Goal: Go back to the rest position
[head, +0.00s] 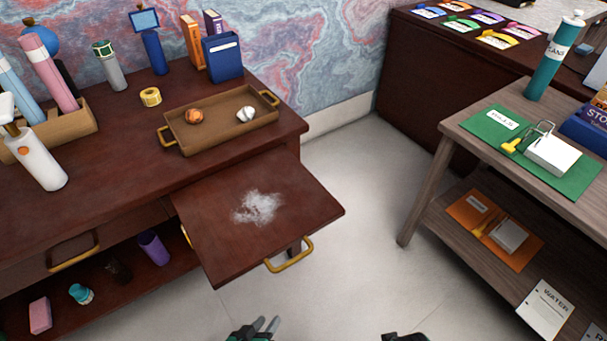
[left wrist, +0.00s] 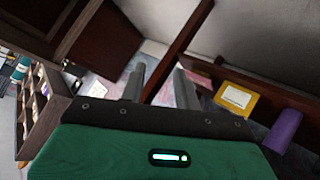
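My left gripper (head: 265,325) shows at the bottom edge of the head view, over the floor in front of the desk's pulled-out board. Its two grey fingers are apart with nothing between them. The left wrist view also shows this gripper (left wrist: 160,78) with its fingers apart and empty. A dark part of my right gripper (head: 404,337) just enters at the bottom edge of the head view. Its fingers are hidden below the frame. Neither gripper touches anything that I can see.
The pulled-out board (head: 225,245) bears a white powdery patch (head: 257,207). A wooden tray (head: 222,137) on the desk holds a crumpled orange ball (head: 194,116) and a white one (head: 245,114). A grey shelf table (head: 465,130) stands right. The floor (head: 350,230) between is clear.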

